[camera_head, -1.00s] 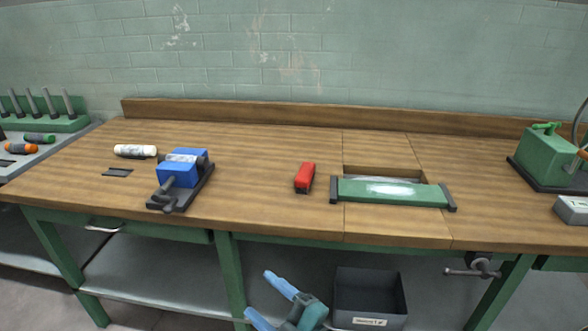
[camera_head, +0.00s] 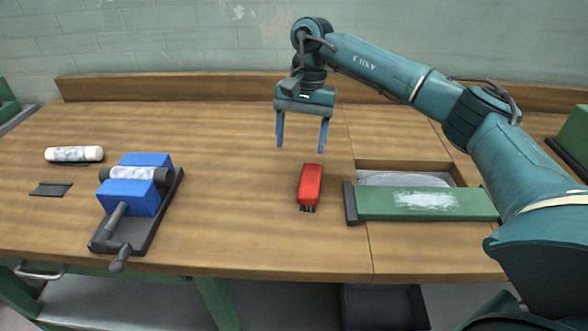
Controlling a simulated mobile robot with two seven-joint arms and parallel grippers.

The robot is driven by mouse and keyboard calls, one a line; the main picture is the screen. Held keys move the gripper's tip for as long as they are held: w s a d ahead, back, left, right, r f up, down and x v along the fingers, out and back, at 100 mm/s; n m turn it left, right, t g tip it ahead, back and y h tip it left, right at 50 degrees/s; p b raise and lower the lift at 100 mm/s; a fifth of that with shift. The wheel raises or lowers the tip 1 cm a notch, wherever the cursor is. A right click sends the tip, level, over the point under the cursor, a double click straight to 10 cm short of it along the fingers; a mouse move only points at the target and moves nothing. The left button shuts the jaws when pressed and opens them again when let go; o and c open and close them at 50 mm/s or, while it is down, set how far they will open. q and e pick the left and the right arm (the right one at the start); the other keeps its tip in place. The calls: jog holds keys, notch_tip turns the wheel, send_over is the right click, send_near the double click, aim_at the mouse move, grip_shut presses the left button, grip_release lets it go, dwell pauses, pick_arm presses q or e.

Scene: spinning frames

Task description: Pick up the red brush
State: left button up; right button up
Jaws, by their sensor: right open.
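The red brush (camera_head: 311,182) lies on the wooden workbench, near the middle of the head view, with its dark bristle end toward the front. My right gripper (camera_head: 302,149) hangs above the bench, behind the brush and a little to its left in the picture. Its two blue fingers point down, spread apart and empty. The gripper does not touch the brush. My left gripper is not in view.
A blue roller device with a crank (camera_head: 135,190) stands to the left, with a white roll (camera_head: 74,154) and a dark flat piece (camera_head: 51,189) beyond it. A green panel (camera_head: 425,204) lies close to the brush's right, by a bench recess. The bench (camera_head: 240,225) is clear left of the brush.

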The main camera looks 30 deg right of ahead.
jog(key=d+r, duration=0.1)
jog(key=d, duration=0.1)
jog(key=h, duration=0.1)
send_over(310, 178)
jog(key=w, duration=0.1)
jog(key=f, duration=0.4)
jog(key=f+p, duration=0.1)
jog(key=f, duration=0.1)
jog(key=shift+w+d+f, duration=0.15)
jog(key=shift+d+f, duration=0.1)
jog(key=shift+f, duration=0.1)
jog(key=shift+s+a+f+p, duration=0.1)
jog(key=shift+s+f+p, duration=0.15)
jog(key=shift+f, duration=0.65)
jog(key=shift+s+a+f+p, duration=0.1)
jog(key=shift+s+f+p, duration=0.1)
jog(key=shift+f, duration=0.65)
jog(key=shift+s+a+f+p, duration=0.1)
jog(key=shift+s+f+p, duration=0.15)
jog(key=shift+f, duration=0.65)
jog(key=shift+c, duration=0.4)
